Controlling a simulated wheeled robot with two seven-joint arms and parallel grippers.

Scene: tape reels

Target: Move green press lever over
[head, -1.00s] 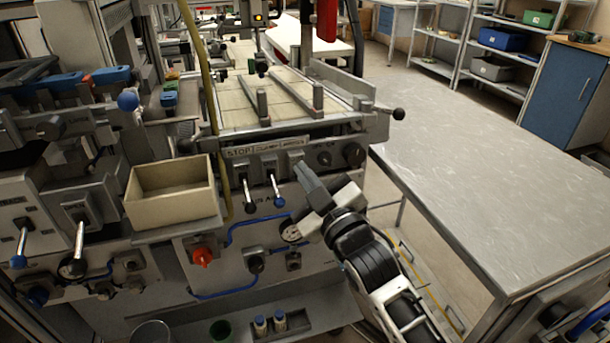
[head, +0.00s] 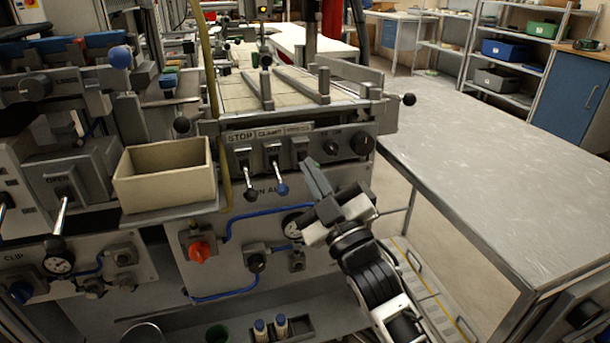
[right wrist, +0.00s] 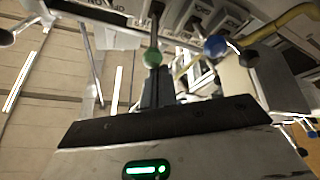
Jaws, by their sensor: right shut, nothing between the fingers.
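The green press lever shows in the right wrist view as a green ball knob (right wrist: 153,58) on a dark stem, right at the tips of my right gripper (right wrist: 156,84). Whether they touch is not clear. In the head view my right gripper (head: 315,178) is shut and empty, in front of the control panel under the PRESS label (head: 298,128). It hides the green knob there. To its left hang a blue-knobbed lever (head: 282,189) and a black-knobbed lever (head: 250,195). My left gripper is not in view.
A beige open box (head: 165,188) stands left of the panel. A black-knobbed handle (head: 408,99) sticks out at the press's right side. A large grey table (head: 480,170) with a clear top is at the right. A red knob (head: 199,251) sits lower on the panel.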

